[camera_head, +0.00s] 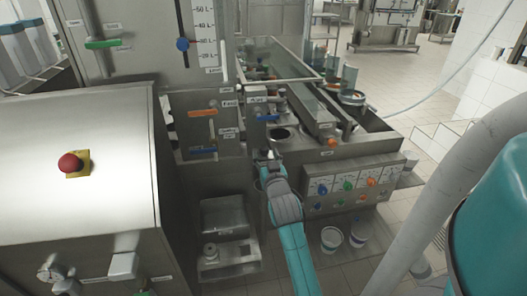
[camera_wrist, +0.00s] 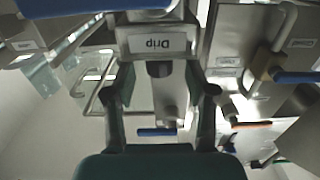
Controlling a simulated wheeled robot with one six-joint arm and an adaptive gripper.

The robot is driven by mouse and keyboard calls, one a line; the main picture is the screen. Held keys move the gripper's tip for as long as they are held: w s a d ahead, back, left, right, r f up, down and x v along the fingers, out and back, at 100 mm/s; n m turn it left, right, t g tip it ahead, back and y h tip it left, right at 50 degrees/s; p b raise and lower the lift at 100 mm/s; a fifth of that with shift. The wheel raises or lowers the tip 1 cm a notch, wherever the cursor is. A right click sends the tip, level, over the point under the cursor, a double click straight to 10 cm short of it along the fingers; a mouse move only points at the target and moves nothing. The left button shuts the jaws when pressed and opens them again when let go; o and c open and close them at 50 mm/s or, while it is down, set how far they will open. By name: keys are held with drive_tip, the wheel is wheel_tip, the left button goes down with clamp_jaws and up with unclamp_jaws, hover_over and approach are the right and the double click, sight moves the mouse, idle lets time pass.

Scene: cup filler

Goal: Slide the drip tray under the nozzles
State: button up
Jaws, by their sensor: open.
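In the wrist view a steel part with a white label reading "Drip" (camera_wrist: 160,42), upside down, lies just beyond my gripper (camera_wrist: 160,92). The two dark fingers stand apart on either side below the label, with a small steel knob-like piece between them. I cannot tell whether they touch it. In the head view my gripper (camera_head: 266,158) reaches the front of the steel filling machine, and my arm hides part of what is there. The full outline of the drip tray is hidden. I cannot make out the nozzles with certainty.
An orange handle (camera_head: 202,113) and blue handles (camera_head: 267,118) project from the machine near my gripper. A control panel with coloured knobs (camera_head: 347,186) is to the right. A steel housing with a red emergency button (camera_head: 69,162) stands left. Buckets (camera_head: 332,239) are on the floor.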

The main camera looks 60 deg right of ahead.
drive_tip(key=shift+x, duration=1.75)
clamp_jaws()
